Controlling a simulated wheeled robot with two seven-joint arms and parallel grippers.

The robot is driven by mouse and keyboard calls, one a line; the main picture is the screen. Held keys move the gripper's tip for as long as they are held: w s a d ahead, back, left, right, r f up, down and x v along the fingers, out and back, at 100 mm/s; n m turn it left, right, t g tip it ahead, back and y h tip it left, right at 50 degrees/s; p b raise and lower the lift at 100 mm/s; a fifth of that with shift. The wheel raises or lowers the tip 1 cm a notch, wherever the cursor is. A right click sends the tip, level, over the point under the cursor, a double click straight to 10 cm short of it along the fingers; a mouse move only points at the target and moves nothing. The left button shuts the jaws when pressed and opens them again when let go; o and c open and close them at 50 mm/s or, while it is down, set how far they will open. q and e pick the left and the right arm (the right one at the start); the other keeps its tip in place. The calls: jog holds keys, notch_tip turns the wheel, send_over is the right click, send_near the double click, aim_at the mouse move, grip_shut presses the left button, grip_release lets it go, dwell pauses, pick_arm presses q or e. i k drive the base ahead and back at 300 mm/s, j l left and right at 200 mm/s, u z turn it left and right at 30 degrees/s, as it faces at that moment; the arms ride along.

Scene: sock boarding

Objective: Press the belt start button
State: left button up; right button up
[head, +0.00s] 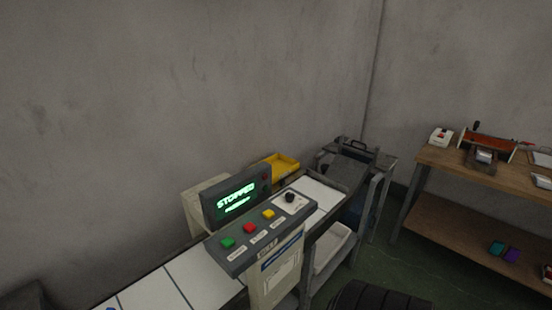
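A grey control panel (259,239) stands beside the belt in the lower middle of the head view. It carries a green button (228,243), a red button (250,228), a yellow button (268,214) and a black knob (290,197). The labels under the buttons are too small to read. A screen (236,201) behind the panel shows "STOPPED" in green letters. The white belt (165,291) runs from the lower left up past the panel. Neither of my grippers is in view.
A yellow tray (284,163) sits behind the belt. A dark machine (352,165) stands at the belt's far end. A white bin (333,248) is below the belt. A wooden bench (440,160) with devices stands at the right. Green floor shows between bench and belt.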

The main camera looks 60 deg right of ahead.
aim_at(228, 243)
jog(key=z, duration=1.65)
